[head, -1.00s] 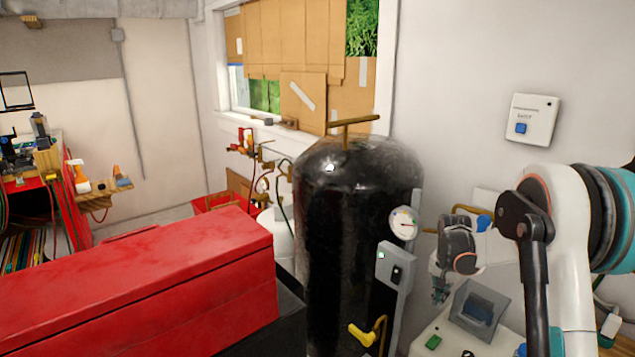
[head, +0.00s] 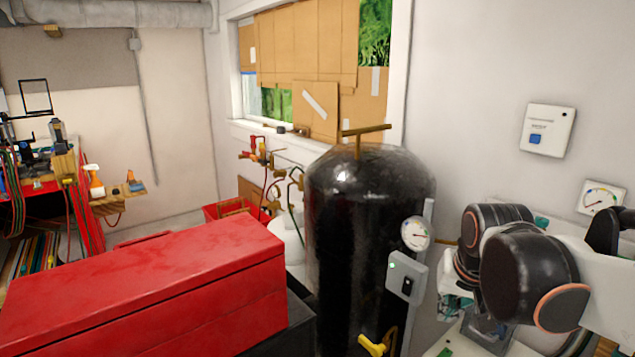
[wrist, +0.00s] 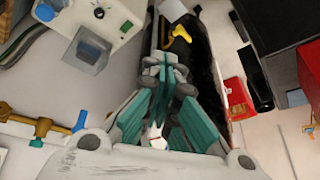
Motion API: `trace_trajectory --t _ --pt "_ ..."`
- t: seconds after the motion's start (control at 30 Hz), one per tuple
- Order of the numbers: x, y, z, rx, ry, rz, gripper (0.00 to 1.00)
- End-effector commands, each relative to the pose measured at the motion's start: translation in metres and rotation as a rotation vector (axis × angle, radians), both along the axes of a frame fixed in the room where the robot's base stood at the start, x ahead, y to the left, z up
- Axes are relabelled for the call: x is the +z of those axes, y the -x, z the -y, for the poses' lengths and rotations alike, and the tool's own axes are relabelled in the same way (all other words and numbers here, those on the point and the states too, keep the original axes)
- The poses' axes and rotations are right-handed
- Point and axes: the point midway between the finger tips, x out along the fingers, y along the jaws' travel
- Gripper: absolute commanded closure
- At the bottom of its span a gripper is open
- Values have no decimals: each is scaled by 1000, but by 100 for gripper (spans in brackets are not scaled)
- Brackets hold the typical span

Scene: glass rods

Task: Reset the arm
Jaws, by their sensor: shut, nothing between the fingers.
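My arm (head: 535,280), white with black and orange joints, is bent at the right of the head view. My gripper (head: 455,305) is low in front of it, beside the black tank, and mostly hidden by the arm's links. In the wrist view my gripper (wrist: 163,72) shows teal and grey fingers drawn together at the tips. Nothing is held between them.
A tall black tank (head: 335,230) with a gauge (head: 415,233) and yellow valve (head: 372,346) stands left of my arm. A red toolbox (head: 150,285) lies nearer on the left. A white machine with a blue knob (wrist: 45,12) stands close by.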

Motion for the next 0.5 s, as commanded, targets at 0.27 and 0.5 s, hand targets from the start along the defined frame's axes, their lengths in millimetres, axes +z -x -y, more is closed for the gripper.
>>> trace_trajectory --t 0.27,0.5 --pt "2 74 -27 135 45 84 100" --pt "-11 123 -42 233 82 149 100"
